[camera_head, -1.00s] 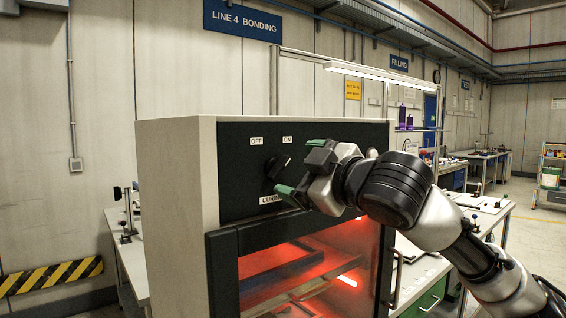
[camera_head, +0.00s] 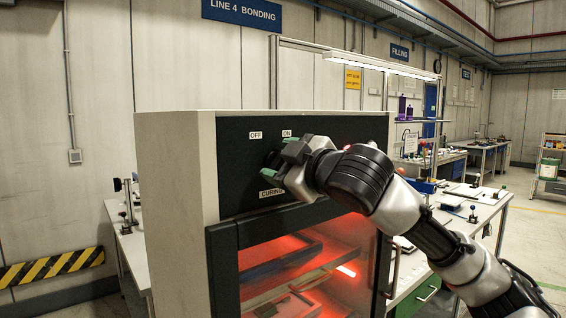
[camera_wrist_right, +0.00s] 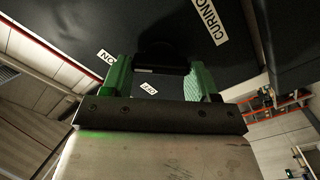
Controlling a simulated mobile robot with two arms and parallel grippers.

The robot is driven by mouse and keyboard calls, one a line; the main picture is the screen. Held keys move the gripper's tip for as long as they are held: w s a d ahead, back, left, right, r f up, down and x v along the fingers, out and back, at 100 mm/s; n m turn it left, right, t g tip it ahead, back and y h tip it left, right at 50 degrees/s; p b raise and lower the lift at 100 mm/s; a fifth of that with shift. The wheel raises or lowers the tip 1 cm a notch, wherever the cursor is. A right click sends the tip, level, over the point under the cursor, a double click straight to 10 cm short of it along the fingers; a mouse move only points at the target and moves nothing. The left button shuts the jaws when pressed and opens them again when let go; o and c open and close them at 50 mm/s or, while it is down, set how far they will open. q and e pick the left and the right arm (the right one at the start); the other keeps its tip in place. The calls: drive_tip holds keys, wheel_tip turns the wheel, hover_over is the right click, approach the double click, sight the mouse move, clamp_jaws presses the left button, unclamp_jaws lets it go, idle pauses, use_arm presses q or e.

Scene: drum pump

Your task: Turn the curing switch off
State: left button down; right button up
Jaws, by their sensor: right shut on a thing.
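The curing switch is a black knob on the dark front panel (camera_head: 240,180) of the curing oven, between the OFF label (camera_head: 256,135), the ON label (camera_head: 287,133) and the CURING label (camera_head: 271,193). In the head view my right gripper (camera_head: 281,166) covers the knob. In the right wrist view the black knob (camera_wrist_right: 160,64) sits between the green fingers of the right gripper (camera_wrist_right: 160,80), which is shut on it. Its exact setting is hard to read. Red light glows behind the oven window (camera_head: 310,270). My left gripper is not in view.
The oven door handle (camera_head: 392,270) stands out below my right arm. Workbenches (camera_head: 480,207) with small fixtures are at the right, and another bench (camera_head: 130,245) is behind the oven at the left. A yellow-black barrier (camera_head: 50,268) is at the far left.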

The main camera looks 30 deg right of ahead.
drive_tip(key=shift+r+n+p, duration=0.1)
drive_tip(key=shift+n+p, duration=0.8)
drive_tip(key=shift+p, duration=0.2)
drive_tip(key=n+p, duration=1)
drive_tip(key=shift+a+f+n+p, duration=0.1)
drive_tip(key=shift+f+n+p, duration=0.1)
drive_tip(key=shift+n+p, duration=0.15)
drive_tip(key=n+p, duration=0.3)
drive_tip(key=n, duration=0.1)
drive_tip(key=shift+f, duration=0.2)
drive_tip(key=shift+f+n+p, duration=0.15)
drive_tip(key=shift+n+p, duration=0.6)
drive_tip(key=o, duration=0.9)
drive_tip(key=shift+s, duration=0.15)
